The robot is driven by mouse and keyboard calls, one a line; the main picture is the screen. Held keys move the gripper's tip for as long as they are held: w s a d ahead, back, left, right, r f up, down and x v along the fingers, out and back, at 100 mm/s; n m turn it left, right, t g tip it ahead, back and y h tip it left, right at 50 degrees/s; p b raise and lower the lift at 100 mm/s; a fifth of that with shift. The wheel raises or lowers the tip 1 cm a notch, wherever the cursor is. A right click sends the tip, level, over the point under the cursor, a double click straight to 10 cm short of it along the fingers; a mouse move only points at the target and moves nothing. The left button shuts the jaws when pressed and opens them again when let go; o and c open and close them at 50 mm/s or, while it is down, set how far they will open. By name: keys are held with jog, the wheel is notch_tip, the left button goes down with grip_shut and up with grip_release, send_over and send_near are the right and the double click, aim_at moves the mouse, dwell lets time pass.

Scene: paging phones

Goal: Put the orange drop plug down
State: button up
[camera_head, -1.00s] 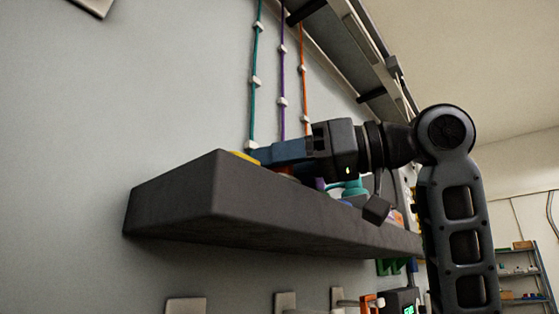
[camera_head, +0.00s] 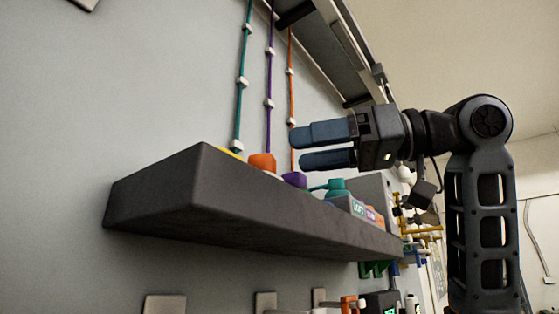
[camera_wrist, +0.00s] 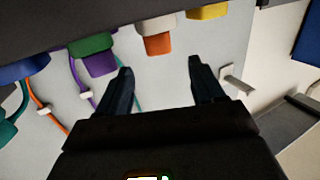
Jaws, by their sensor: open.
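The orange drop plug (camera_head: 262,162) sits on the dark shelf (camera_head: 240,205), its lower part hidden by the shelf's raised front. In the wrist view the orange plug (camera_wrist: 158,44) shows with a pale part, beyond and between my fingertips, apart from them. My gripper (camera_head: 303,148) is open and empty, above the shelf and to the right of the plug in the head view. In the wrist view both fingers of my gripper (camera_wrist: 160,70) are spread with nothing between them.
A yellow plug (camera_head: 230,152) is left of the orange one; a purple plug (camera_head: 295,180) and a teal plug (camera_head: 335,187) are to its right. Teal, purple and orange cords (camera_head: 291,100) run up the wall behind. A dark overhead rail (camera_head: 330,45) is above.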

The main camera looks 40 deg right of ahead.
jog(key=shift+v, duration=2.25)
jog(key=shift+c, duration=0.4)
dwell(1.2)
